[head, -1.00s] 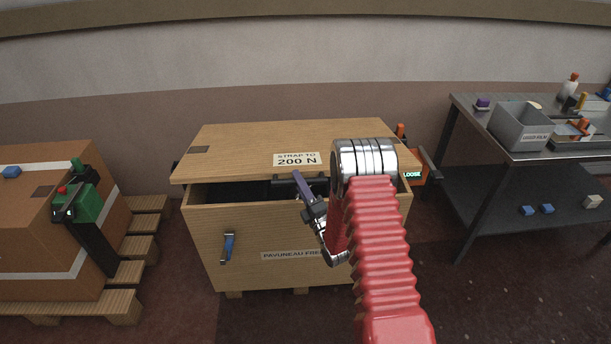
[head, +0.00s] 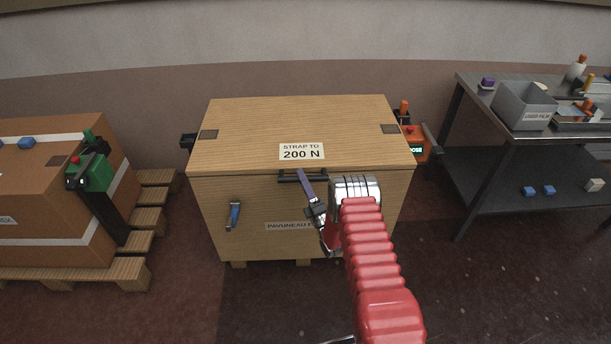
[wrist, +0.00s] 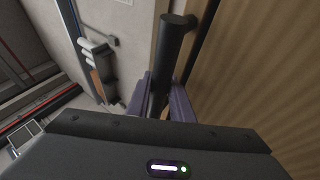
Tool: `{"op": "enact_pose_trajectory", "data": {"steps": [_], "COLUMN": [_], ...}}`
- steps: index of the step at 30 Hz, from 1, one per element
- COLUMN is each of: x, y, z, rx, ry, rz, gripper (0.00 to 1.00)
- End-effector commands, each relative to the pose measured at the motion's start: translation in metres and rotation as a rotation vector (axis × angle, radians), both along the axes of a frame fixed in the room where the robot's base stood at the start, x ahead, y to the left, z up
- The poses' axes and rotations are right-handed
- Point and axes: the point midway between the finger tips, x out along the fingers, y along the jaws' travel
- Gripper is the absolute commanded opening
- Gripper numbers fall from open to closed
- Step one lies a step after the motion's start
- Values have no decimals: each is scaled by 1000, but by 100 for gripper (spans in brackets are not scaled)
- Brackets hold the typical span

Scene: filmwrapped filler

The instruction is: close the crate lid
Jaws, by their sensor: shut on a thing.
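The wooden crate (head: 260,225) stands in the middle of the head view. Its lid (head: 250,125) lies flat over the top, with no open gap showing at the front edge. A label on it reads "STRAP TO 200 N". A black bar handle (head: 290,179) is at the lid's front edge. My gripper (head: 303,179) is at this handle, its purple fingers shut on it. In the wrist view the fingers (wrist: 160,100) are on both sides of the dark handle bar (wrist: 172,50). My red arm hides part of the crate's front.
A wrapped carton (head: 50,190) on a pallet stands left, with a green tool (head: 90,171) at its side. A metal table (head: 500,155) with a grey bin (head: 524,106) stands right. An orange device (head: 414,145) sits at the crate's right side.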

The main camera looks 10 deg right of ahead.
Motion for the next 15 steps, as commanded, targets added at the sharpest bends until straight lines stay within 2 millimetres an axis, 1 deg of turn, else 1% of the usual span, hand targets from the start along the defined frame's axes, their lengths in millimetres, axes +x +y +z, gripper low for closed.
{"op": "enact_pose_trajectory", "data": {"steps": [1,9,15], "x": [1,5,5], "y": [6,6,7], "z": [-5,-17,-22], "rx": [-3,-7,-6], "ry": [-5,-18,-13], "rz": [12,13,13], "gripper": [0,0,0]}}
